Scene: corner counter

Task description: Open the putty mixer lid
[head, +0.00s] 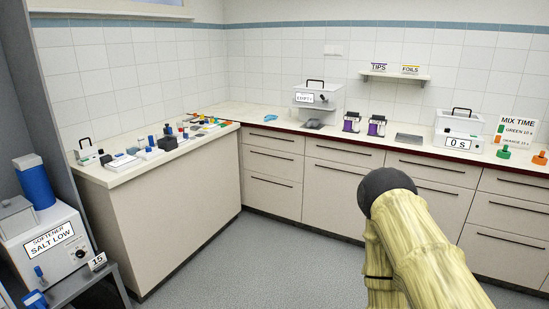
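A white box-shaped machine with a "0 S" display (458,132) stands on the right part of the back counter. It looks like the putty mixer, as a "MIX TIME" sign (518,129) stands beside it. My arm, in a pale yellow sleeve with a dark rounded joint, rises at the lower right, in front of the drawers. My gripper does not show in this view.
A grey-white machine (317,98) with a black handle stands near the corner. Green (504,152) and orange (540,158) knobbed pieces sit at right. The left counter is cluttered; the floor (255,262) is clear.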

